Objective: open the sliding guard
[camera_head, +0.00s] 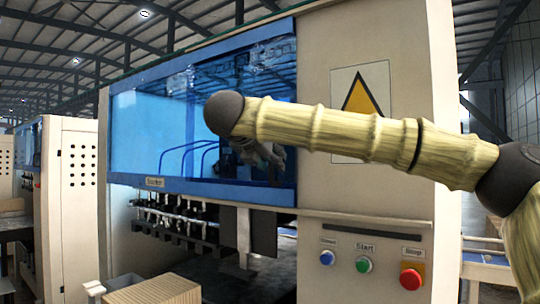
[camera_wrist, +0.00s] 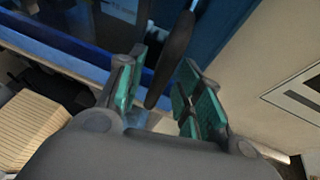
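The sliding guard (camera_head: 150,125) is a blue see-through panel in a blue frame on the front of the cream machine. It covers the upper opening, and its lower edge hangs above a dark gap. In the wrist view, a dark upright handle (camera_wrist: 174,50) stands in front of the blue guard. My gripper (camera_wrist: 162,82) is open, with green-padded fingers on either side of the handle's lower end and visible gaps to it. Whether the handle lies fully between the fingers in depth I cannot tell. In the head view my gripper (camera_head: 264,158) is partly hidden behind my arm.
Below the guard are a row of dark fittings (camera_head: 180,220) and a stack of brown cardboard (camera_head: 158,290). Blue, green and red buttons (camera_head: 364,264) sit on the panel at right. A yellow warning sign (camera_head: 361,95) is behind my arm.

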